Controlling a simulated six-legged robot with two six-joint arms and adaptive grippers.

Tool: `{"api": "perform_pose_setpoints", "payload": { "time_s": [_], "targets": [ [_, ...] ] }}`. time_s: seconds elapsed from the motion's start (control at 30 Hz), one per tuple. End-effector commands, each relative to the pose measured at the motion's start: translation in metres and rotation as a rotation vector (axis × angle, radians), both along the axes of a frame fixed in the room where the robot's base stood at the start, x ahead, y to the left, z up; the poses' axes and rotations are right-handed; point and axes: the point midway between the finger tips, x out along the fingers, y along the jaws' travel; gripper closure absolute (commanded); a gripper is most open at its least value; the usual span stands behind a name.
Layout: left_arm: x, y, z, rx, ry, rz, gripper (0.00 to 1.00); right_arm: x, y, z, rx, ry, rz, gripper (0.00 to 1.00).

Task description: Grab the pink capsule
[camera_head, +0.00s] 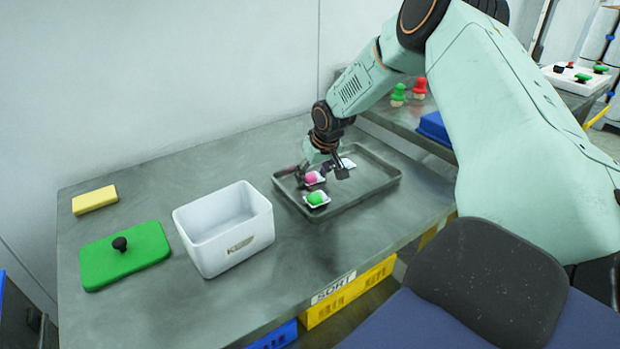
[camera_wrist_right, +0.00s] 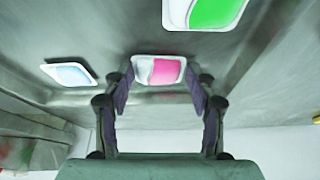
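The pink capsule (camera_head: 312,178) sits in a small white cup on the dark metal tray (camera_head: 384,181). It also shows in the right wrist view (camera_wrist_right: 166,71), between and just beyond my fingertips. My right gripper (camera_head: 322,172) is over the tray, with its fingers spread on either side of the pink capsule. In the right wrist view the gripper (camera_wrist_right: 160,80) is open, and I cannot tell whether a finger touches the cup. A green capsule (camera_head: 317,198) in a white cup is nearer the front. A third white cup (camera_head: 347,164) is partly hidden behind the gripper. My left gripper is not in view.
A white open box (camera_head: 222,249) stands left of the tray, with a green lid (camera_head: 125,256) with a black knob and a yellow block (camera_head: 95,200) farther left. Red and green figures (camera_head: 419,88) stand on another table behind my right arm.

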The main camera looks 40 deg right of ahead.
Motion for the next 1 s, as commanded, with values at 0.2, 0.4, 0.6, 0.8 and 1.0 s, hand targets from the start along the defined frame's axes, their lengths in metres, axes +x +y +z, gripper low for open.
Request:
{"api": "perform_pose_setpoints", "payload": {
  "time_s": [0.2, 0.4, 0.6, 0.8, 1.0],
  "targets": [
    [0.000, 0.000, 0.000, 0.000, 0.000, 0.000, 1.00, 0.002, 0.000, 0.000, -0.001, 0.000, 0.002, 0.65],
    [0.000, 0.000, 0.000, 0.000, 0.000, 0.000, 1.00, 0.004, 0.000, 0.000, -0.001, 0.000, 0.002, 0.72],
    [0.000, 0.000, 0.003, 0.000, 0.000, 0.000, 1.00, 0.006, 0.000, 0.009, 0.000, -0.001, 0.002, 0.72],
    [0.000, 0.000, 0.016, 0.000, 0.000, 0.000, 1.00, 0.006, -0.001, 0.047, -0.001, -0.004, 0.002, 0.72],
    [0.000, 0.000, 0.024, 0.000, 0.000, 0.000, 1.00, 0.006, 0.000, 0.082, 0.000, -0.002, 0.002, 0.72]
  ]
}}
